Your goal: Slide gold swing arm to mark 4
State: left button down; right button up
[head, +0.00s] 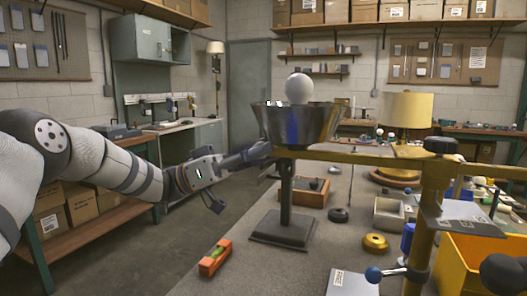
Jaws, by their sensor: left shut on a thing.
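The gold swing arm (350,158) is a long, roughly level bar. It runs from below the dark metal bowl (297,122) on the left to a gold upright post (424,225) with a black knob (440,146) on the right. My left gripper (262,152) reaches in from the left and is shut on the left end of the swing arm, just beneath the bowl. The bowl hides part of the contact. I cannot make out mark 4 or any numbers.
A dark stand with a square base (283,229) stands below the bowl. An orange level (215,257), a gold ring (375,244) and a yellow bin (470,262) are on the bench (275,275). A gold-shaded lamp (405,112) stands behind the bar.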

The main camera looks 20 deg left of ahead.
pick_arm(q)
jog(key=c, duration=1.3)
grip_release()
jog(key=shift+f, duration=0.1)
jog(key=v, duration=1.2)
